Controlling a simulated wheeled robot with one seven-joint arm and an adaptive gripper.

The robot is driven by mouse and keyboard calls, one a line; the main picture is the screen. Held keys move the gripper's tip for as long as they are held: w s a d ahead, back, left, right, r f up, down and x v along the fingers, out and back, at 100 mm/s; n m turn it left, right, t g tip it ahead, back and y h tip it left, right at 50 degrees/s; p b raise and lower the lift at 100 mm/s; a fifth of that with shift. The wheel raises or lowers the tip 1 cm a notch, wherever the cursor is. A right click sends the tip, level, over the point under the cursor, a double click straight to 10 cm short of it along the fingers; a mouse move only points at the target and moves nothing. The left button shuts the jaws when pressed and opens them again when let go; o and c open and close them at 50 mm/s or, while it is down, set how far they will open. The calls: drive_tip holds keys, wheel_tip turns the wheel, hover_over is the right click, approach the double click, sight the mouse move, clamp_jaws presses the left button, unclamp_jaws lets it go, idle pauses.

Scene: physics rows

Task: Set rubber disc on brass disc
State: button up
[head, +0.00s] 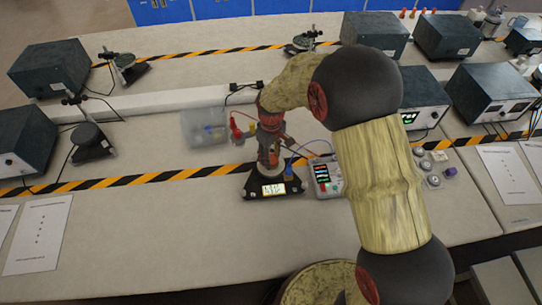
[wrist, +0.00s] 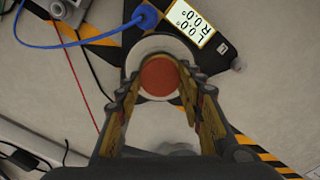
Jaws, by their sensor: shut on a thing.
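My gripper (wrist: 160,88) is shut on a reddish-brown disc (wrist: 159,77), which I take to be the rubber disc, with a finger at each side. My gripper (head: 268,160) also shows in the head view, over the black stand. Beneath the held disc is a wider pale round plate (wrist: 143,47), only its rim showing around it. I cannot tell whether this is the brass disc, or whether the two touch. The black stand (wrist: 222,57) has a lit display (wrist: 190,22) reading L 0.0° and R 0.0°.
A meter (head: 325,177) stands right of the stand, with wires near it. Several small round pieces (head: 433,180) and a purple block (head: 451,172) lie farther right. A clear bin (head: 205,128) is at the back left. The bench front left of the stand is clear.

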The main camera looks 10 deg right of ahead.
drive_tip(key=o, duration=1.2)
drive_tip(key=shift+r, duration=0.1)
drive_tip(key=shift+r+p, duration=2.35)
drive_tip(key=shift+r, duration=1.1)
